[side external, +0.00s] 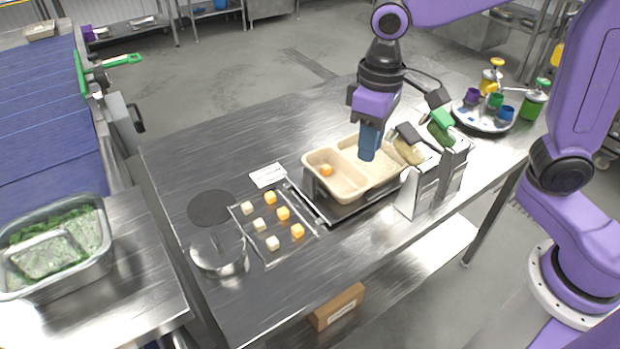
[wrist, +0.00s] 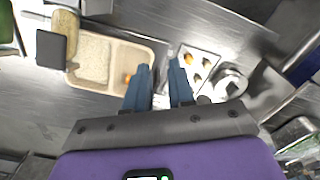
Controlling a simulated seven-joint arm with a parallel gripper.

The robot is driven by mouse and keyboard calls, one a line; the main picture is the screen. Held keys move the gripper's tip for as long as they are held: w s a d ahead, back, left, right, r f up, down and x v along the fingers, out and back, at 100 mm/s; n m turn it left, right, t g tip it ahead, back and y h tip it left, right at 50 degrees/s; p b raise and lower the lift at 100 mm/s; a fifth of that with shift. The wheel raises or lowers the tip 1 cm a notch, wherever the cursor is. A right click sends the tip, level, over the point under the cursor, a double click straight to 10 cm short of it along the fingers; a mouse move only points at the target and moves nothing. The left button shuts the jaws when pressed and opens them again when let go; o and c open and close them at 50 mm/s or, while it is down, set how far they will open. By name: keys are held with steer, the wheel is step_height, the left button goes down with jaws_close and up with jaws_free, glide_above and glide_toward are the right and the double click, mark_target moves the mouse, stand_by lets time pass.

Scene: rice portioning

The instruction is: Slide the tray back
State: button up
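The beige compartment tray (side external: 345,188) sits on a dark, low platform (side external: 345,212) on the steel table. An orange cube (side external: 326,170) lies in its left compartment, and a pale, grainy layer that looks like rice fills the larger one in the wrist view. The tray also shows at upper left in the wrist view (wrist: 84,88). My gripper (side external: 368,156) points down over the tray in the side view, its blue fingers hiding part of it. In the wrist view my gripper (wrist: 159,66) has its fingers apart with nothing visible between them. Contact with the tray cannot be told.
A clear tray (side external: 265,245) with several pale and orange cubes lies left of the platform, beside a metal pot (side external: 218,256). Metal holders (side external: 419,190) with utensils stand close on the right. A round white stand (side external: 480,121) holds bottles and cups. The table's back left is free.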

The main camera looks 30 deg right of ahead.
mark_target(310, 172)
steer(key=w+a+m, duration=0.3)
steer(key=w+m, duration=0.3)
steer(key=w, duration=0.7)
step_height(310, 172, down, 18)
steer(key=shift+w+a+r, duration=0.1)
steer(key=shift+w+r, duration=0.05)
jaws_close()
